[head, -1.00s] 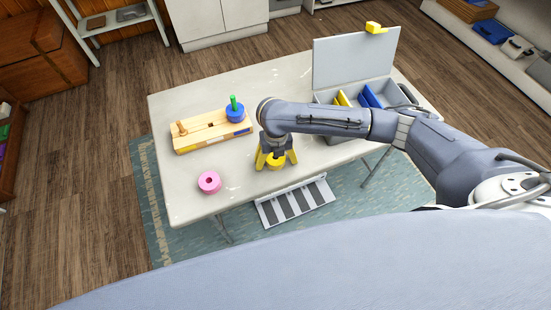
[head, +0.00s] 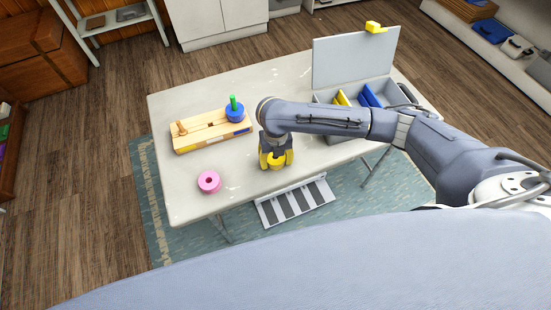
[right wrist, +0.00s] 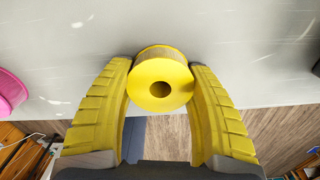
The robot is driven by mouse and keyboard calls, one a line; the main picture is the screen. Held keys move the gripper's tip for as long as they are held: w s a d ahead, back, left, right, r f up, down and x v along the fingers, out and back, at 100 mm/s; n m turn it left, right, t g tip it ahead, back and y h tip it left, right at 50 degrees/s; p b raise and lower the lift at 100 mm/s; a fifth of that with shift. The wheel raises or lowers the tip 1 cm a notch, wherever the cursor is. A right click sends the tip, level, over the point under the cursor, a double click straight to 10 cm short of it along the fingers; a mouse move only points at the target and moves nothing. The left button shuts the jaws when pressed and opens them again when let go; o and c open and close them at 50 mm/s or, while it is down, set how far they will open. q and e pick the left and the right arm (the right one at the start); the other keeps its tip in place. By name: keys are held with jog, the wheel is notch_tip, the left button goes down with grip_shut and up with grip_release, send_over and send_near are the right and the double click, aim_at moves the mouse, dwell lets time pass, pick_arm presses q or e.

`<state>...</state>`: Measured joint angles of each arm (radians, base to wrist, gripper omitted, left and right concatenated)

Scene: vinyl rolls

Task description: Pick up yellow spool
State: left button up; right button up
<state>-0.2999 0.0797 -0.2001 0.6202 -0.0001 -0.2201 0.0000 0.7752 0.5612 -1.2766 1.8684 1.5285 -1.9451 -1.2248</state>
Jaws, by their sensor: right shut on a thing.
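The yellow spool (head: 276,162) is at the front edge of the table, between the fingers of my right gripper (head: 276,160). In the right wrist view the spool (right wrist: 160,82) shows its round face and dark centre hole. The yellow fingers of my right gripper (right wrist: 160,85) press on it from both sides near their tips. The gripper is shut on the spool. Whether the spool still touches the table I cannot tell. My left gripper is not in view.
A pink spool (head: 208,181) lies left on the table (head: 185,205). A wooden peg board (head: 190,143) with a blue spool (head: 235,114) on a green peg stands behind it. An open grey box (head: 388,95) with yellow and blue pieces is at the back right.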

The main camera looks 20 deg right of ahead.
notch_tip(320, 180, up, 19)
jog(key=w+d+r, duration=0.2)
jog(key=w+d, duration=0.2)
jog(key=d, duration=0.8)
jog(key=w+d+f, duration=0.4)
jog(key=d+f, duration=0.4)
jog(key=d, duration=0.4)
jog(key=shift+w+d, duration=0.2)
jog(key=shift+d, duration=0.2)
jog(key=shift+f, duration=0.1)
jog(key=shift+f, duration=0.15)
dwell(0.6)
